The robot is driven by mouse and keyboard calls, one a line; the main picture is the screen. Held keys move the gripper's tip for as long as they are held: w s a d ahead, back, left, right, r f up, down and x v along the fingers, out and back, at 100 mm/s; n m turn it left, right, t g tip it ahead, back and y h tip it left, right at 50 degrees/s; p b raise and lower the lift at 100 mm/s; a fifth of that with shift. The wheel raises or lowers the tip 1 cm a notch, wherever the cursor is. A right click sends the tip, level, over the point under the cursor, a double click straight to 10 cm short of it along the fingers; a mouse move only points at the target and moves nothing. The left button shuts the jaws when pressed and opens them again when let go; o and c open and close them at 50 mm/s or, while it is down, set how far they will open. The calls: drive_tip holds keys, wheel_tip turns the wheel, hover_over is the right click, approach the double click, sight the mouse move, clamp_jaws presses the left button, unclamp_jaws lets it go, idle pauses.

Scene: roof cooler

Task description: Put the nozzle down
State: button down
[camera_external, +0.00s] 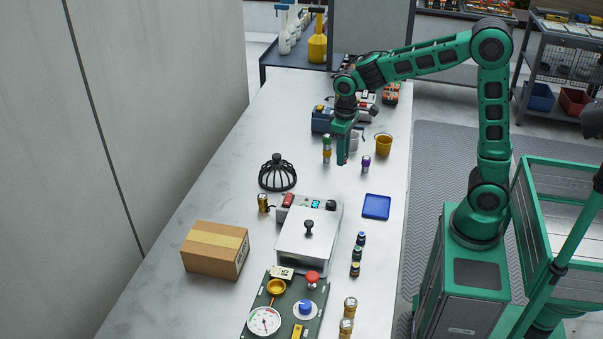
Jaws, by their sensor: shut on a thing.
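My gripper (342,161) points down over the far half of the white table, with its green fingers close together. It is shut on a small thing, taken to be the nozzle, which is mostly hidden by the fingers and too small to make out. A small green-and-yellow cylinder (326,152) shows just left of the fingers; I cannot tell whether it touches them. A purple small bottle (366,164) stands to the right of the fingertips. I cannot tell the exact height of the fingertips above the table.
A yellow cup (384,145) stands right of my gripper. A black domed cage (277,174), a lidded steel box (309,238), a blue tray (376,206), a cardboard box (215,250) and a gauge panel (284,310) stand nearer. The table's left side (222,180) is clear.

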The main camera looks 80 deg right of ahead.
hover_over(338, 170)
wheel_tip(338, 170, down, 4)
drive_tip(key=shift+f, duration=2)
drive_tip(key=c, duration=1.6)
unclamp_jaws()
drive_tip(key=shift+f, duration=0.1)
drive_tip(key=shift+o, duration=0.2)
wheel_tip(338, 170, up, 12)
drive_tip(key=s+d+m, duration=0.1)
drive_tip(key=s+m, duration=0.1)
drive_tip(key=s, duration=1.5)
drive_tip(key=shift+s+d+r, duration=0.15)
drive_tip(key=shift+d+r, duration=0.1)
drive_tip(key=shift+r, duration=0.1)
drive_tip(key=s+f, duration=0.1)
drive_tip(key=s, duration=0.4)
drive_tip(key=s+a+f+m, duration=0.1)
drive_tip(key=s+f, duration=0.1)
drive_tip(key=s, duration=0.3)
drive_tip(key=s+f+m, duration=0.1)
drive_tip(key=s, duration=0.4)
drive_tip(key=shift+s+a+f, duration=0.1)
drive_tip(key=shift+a+f, duration=0.2)
drive_tip(key=shift+f, duration=0.1)
drive_tip(key=shift+c, duration=0.3)
